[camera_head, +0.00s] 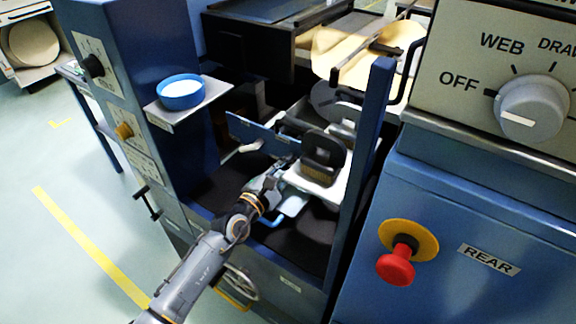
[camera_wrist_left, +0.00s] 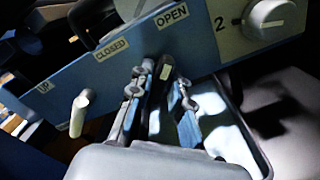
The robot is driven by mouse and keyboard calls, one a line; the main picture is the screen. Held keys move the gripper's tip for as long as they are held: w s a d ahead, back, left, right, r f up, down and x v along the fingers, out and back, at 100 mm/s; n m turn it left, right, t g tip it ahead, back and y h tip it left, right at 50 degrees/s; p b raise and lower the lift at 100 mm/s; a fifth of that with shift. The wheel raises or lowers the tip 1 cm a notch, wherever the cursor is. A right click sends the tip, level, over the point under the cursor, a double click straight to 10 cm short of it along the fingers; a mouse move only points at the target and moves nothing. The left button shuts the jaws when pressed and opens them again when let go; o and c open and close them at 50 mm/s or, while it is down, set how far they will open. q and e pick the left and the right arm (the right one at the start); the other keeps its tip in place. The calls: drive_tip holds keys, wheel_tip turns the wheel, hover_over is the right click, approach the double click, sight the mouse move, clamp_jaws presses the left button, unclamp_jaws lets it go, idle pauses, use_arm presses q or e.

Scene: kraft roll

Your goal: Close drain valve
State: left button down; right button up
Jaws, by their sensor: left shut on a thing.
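A blue panel (camera_wrist_left: 75,85) in the left wrist view carries the labels UP, CLOSED (camera_wrist_left: 111,49) and OPEN (camera_wrist_left: 171,15). A black valve lever (camera_wrist_left: 165,72) with a pale mark sits below the labels, nearer OPEN than CLOSED. My left gripper (camera_wrist_left: 158,92) is shut on this lever, one finger on each side; the lever's lower part is partly hidden. In the head view my left gripper (camera_head: 273,178) reaches into the machine bay in front of the blue panel (camera_head: 262,135), and the lever is too small to make out. My right gripper is not in view.
A pale peg handle (camera_wrist_left: 80,112) sticks out left of the gripper. A grey knob (camera_wrist_left: 268,16) marked 2 is to the right. A blue bowl (camera_head: 181,91) stands on a side shelf. A blue post (camera_head: 362,165) and a red stop button (camera_head: 395,265) are right of the bay.

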use_arm(q)
drive_tip(key=n+p, duration=0.1)
drive_tip(key=n, duration=0.3)
drive_tip(key=n+p, duration=0.1)
drive_tip(key=n, duration=0.3)
drive_tip(key=shift+n, duration=0.3)
drive_tip(key=n+p, duration=0.1)
drive_tip(key=n, duration=0.3)
drive_tip(key=shift+n, duration=0.3)
drive_tip(key=shift+n+p, duration=0.45)
drive_tip(key=shift+n, duration=1.75)
drive_tip(key=c, duration=1.3)
unclamp_jaws()
drive_tip(key=shift+c, duration=0.2)
